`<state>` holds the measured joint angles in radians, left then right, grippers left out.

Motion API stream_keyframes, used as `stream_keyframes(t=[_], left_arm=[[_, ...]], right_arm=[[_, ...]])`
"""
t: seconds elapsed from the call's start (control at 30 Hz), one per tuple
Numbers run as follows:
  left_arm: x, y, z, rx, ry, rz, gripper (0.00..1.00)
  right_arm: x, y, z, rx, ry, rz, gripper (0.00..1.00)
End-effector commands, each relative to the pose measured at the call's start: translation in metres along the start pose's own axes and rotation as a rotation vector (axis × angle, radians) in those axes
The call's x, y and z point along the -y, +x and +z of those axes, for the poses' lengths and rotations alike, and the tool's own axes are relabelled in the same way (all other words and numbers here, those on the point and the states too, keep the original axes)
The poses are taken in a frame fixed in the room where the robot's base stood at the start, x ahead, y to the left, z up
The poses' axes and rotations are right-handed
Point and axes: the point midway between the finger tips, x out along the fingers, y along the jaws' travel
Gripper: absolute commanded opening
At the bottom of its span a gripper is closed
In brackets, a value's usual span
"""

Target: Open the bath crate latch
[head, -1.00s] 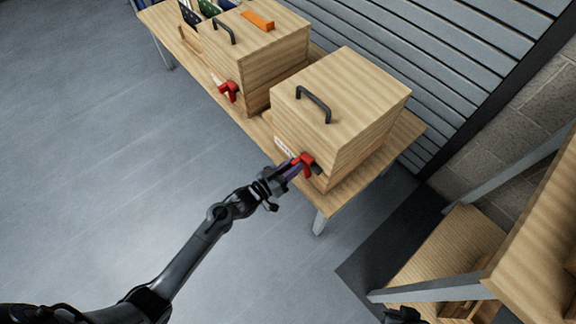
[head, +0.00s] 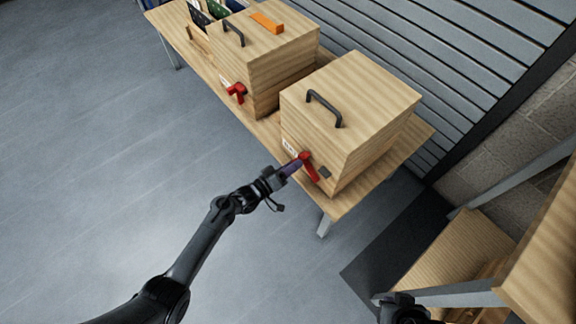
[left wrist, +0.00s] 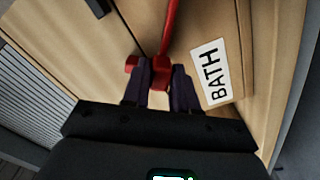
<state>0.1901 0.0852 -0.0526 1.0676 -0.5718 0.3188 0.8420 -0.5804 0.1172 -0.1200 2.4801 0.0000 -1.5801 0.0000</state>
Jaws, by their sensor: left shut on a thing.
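The bath crate (head: 345,95) is a wooden box with a black top handle, at the near end of the bench. Its "BATH" label (left wrist: 214,72) reads clearly in the left wrist view. The red latch (head: 312,171) on its front slants down and right, its arm clear of the dark catch (head: 325,173) beside it. My left gripper (head: 294,167) is shut on the latch's pivot end; in the left wrist view, the latch (left wrist: 166,30) runs up from between the purple fingers. Part of my right arm (head: 402,308) shows at the bottom edge; its jaws are not clear.
A second wooden crate (head: 265,50) with a red latch (head: 236,92) and an orange piece (head: 266,22) on top stands farther along the bench (head: 345,203). Wooden shelving (head: 545,260) is at the right. The floor at the left is clear.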

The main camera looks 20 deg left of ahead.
Motion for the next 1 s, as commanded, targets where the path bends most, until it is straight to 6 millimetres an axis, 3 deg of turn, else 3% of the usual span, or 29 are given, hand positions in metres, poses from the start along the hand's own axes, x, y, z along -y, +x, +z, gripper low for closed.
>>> stream_keyframes(t=[0.37,0.4,0.5,0.8,1.0], left_arm=[[0.000,0.001,0.001,0.001,-0.003,0.000,0.00],[0.000,0.001,0.001,0.001,-0.003,0.000,0.32],[0.000,0.001,0.001,0.001,-0.003,0.000,0.47],[0.000,-0.001,0.000,0.001,-0.002,0.000,0.49],[-0.001,-0.019,-0.001,0.002,-0.002,-0.002,0.49]], right_arm=[[0.000,0.000,0.000,0.000,0.000,0.000,0.00],[0.000,0.000,0.000,0.000,0.000,0.000,0.00],[0.000,0.000,0.000,0.000,0.000,0.000,0.00],[-0.001,-0.001,0.000,0.001,-0.004,0.003,0.00],[-0.002,-0.010,-0.003,0.001,-0.006,0.004,0.00]])
